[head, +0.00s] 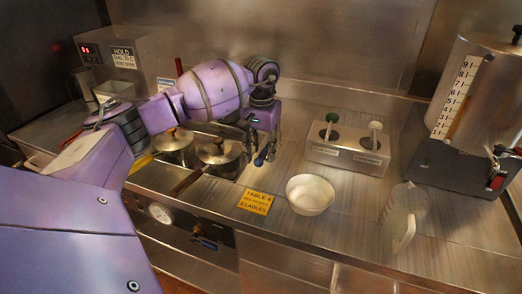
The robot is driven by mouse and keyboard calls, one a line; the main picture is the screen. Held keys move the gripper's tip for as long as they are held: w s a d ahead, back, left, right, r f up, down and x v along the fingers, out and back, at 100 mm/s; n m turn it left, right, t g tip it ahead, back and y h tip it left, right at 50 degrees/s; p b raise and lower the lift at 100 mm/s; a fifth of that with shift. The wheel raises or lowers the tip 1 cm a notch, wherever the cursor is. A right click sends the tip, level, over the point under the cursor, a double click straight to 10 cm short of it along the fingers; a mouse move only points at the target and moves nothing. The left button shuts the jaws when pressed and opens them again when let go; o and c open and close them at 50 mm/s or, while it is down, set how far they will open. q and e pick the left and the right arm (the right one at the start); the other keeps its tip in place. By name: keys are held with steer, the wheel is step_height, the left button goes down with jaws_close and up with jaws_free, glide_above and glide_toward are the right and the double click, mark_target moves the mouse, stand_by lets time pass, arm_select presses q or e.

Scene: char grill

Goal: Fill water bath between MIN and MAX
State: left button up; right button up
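My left gripper (262,145) points down at the back of the counter, just right of the lidded pots. A small blue-tipped part (261,158) shows at its fingertips. I cannot tell whether the gripper holds it or whether the fingers are open. The water bath seems to be the counter unit around two lidded pots, one at the left (174,142) and one nearer the middle (220,151); its water and MIN and MAX marks are not visible. A translucent jug (401,218) with a handle stands at the right front. My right gripper is out of view.
A white bowl (310,194) and a yellow "TABLE 4" card (255,202) lie at the front. A steel holder (346,155) with two utensils stands behind. A graduated steel urn (470,95) with a tap is at the right. A "HOLD" unit (125,62) stands back left.

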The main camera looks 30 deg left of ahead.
arm_select(q)
jaws_close()
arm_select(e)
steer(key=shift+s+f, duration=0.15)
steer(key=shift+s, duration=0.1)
